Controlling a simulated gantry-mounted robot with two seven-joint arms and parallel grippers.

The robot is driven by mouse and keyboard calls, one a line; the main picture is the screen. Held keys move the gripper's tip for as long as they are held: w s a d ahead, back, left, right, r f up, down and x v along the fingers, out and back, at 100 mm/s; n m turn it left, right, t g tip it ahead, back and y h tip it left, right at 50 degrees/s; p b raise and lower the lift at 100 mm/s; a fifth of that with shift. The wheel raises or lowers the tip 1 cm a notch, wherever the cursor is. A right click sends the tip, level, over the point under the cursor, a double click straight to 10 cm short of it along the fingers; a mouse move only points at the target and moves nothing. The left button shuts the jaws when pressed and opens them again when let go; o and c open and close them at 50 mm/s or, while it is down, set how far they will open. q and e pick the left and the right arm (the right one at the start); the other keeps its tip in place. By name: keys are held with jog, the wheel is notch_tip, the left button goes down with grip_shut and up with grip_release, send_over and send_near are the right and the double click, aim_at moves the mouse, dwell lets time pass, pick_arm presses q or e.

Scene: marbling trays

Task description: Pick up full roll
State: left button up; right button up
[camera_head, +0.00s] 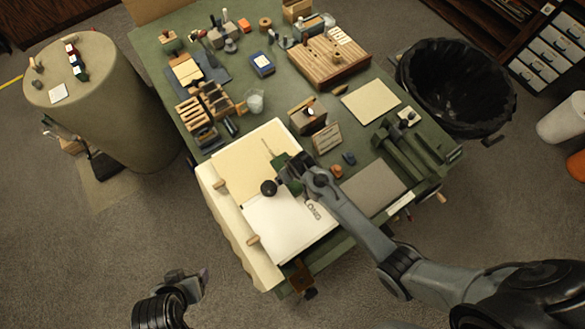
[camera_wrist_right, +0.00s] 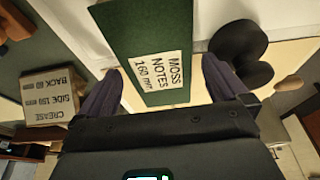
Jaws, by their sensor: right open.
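My right gripper (camera_head: 290,172) is over the near part of the green table. In the right wrist view its two fingers (camera_wrist_right: 155,90) are apart. A black rounded knob (camera_head: 268,187) is beside the gripper and shows at the right in the wrist view (camera_wrist_right: 238,50). My left gripper (camera_head: 190,284) is low, off the table, its jaws unclear.
White and cream sheets (camera_head: 280,228) lie under my right gripper. A lettered block (camera_head: 327,138) stands just beyond it. Long green bars (camera_head: 402,155) lie to the right. A slatted wooden block (camera_head: 328,62) is farther back. A black-lined bin (camera_head: 458,85) stands right of the table.

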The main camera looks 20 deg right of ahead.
jog(key=a+p+v, duration=0.1)
jog(key=v, duration=1)
jog(key=s+d+r, duration=0.3)
jog(key=s+r, duration=0.1)
jog(key=s, duration=0.5)
jog(key=s+d+r, duration=0.4)
jog(key=s+r, duration=0.1)
jog(key=s, duration=0.4)
jog(key=shift+d+r, duration=0.15)
jog(key=shift+r, duration=0.1)
jog(key=shift+w, duration=0.1)
